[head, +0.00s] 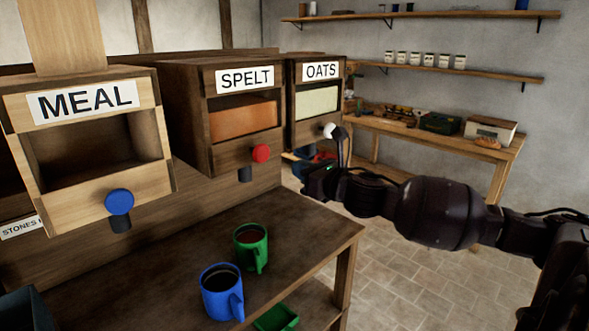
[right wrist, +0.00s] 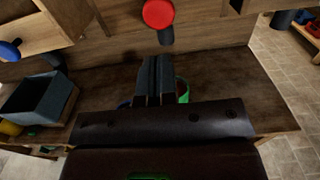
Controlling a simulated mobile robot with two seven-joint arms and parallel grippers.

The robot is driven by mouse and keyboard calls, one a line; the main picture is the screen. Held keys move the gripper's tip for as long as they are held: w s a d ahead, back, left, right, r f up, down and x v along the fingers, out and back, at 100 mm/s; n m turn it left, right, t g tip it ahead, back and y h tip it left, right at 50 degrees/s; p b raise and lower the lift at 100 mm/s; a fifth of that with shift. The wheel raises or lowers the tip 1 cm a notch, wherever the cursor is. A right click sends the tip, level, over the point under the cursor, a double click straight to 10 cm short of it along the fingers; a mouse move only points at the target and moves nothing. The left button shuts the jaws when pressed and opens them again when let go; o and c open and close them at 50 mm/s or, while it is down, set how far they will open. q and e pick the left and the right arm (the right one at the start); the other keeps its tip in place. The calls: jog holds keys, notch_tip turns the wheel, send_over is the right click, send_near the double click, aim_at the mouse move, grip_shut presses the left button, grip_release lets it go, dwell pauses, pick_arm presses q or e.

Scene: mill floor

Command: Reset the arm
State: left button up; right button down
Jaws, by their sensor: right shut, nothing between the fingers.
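My right arm (head: 435,212) reaches in from the right in the head view. My left gripper is not in view.
MEAL (head: 90,190) and SPELT (head: 190,110) bins stand left, with blue (head: 119,201) and red (head: 261,153) knobs. The green mug (head: 250,250) and blue mug (head: 220,294) stand on the bench (head: 310,225). A side table (head: 500,150) stands behind. The tiled floor (head: 400,290) is clear.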

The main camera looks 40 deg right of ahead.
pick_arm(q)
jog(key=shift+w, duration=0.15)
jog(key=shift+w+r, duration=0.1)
pick_arm(e)
jog(key=s+a+f+m+g, duration=0.1)
jog(key=s+a+f+m, duration=0.15)
jog(key=f+m, duration=0.95)
jog(key=s+a+f+m+g, duration=0.2)
jog(key=s+f+m, duration=0.2)
jog(key=f+m, duration=0.8)
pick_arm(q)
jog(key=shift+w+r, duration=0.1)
pick_arm(e)
jog(key=s+a+f+m+g+h, duration=0.1)
jog(key=s+a+f+m, duration=0.4)
jog(key=s+f, duration=0.3)
jog(key=s+a+f+m+g, duration=0.2)
jog(key=s+a+f+m, duration=0.4)
jog(key=s+f+m, duration=0.1)
jog(key=shift+s+a+f+h, duration=0.3)
jog(key=shift+s+f+h, duration=0.1)
jog(key=shift+s, duration=0.2)
